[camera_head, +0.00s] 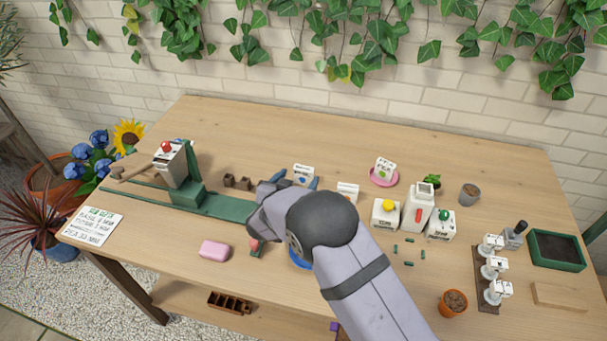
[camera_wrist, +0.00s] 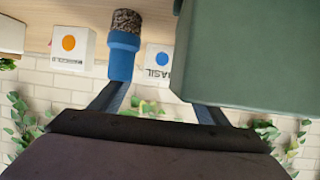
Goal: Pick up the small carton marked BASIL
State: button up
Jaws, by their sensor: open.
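The small white carton marked BASIL (camera_wrist: 158,62), with a blue dot, shows upside down in the wrist view, its right edge partly covered by a large green shape (camera_wrist: 245,55). In the head view, a small white carton (camera_head: 303,170), apparently the same one, stands on the table between my blue finger ends. My gripper (camera_head: 296,183) is open around or just in front of it; I cannot tell if it touches. In the wrist view one finger (camera_wrist: 110,95) shows left of the carton, its upper part at a blue sleeve. The other finger's tip is hidden behind the green shape.
A second small carton with an orange dot (camera_wrist: 72,48) stands close by; it seems to be the carton (camera_head: 347,190) right of my gripper. Another carton (camera_head: 385,163) sits on a pink saucer (camera_head: 372,179). Brown cubes (camera_head: 236,182) stand to the left. The table behind is clear.

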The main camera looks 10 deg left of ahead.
aim_at(302, 173)
jog(key=shift+p+x, duration=0.3)
jog(key=shift+x, duration=1.4)
jog(key=c, duration=1.1)
jog(key=shift+c, duration=0.2)
jog(key=shift+r, duration=0.1)
